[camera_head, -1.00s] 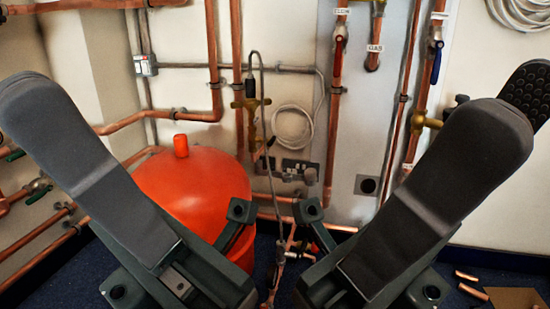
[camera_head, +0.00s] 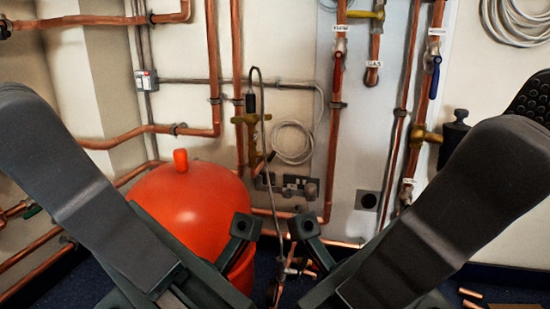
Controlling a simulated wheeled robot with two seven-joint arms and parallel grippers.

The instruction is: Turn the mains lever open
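A blue lever (camera_head: 436,77) is on a vertical copper pipe at the upper right and hangs down along the pipe. A red lever (camera_head: 338,72) hangs in the same way on a pipe to its left. White labels beside them are too small to read, so I cannot tell which is the mains. My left gripper (camera_head: 182,265) is at the bottom centre-left, in front of the red tank; its fingers are spread and nothing shows between them. My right gripper (camera_head: 368,265) is at the bottom centre-right, also spread and empty. Both are partly cut off below, far from the levers.
A red tank (camera_head: 195,200) stands behind my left arm. A grey cable (camera_head: 293,142) hangs on the wall near a brass fitting (camera_head: 251,121). A black-topped brass valve (camera_head: 454,130) stands out beside my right arm. Copper offcuts (camera_head: 470,293) lie on the floor, lower right.

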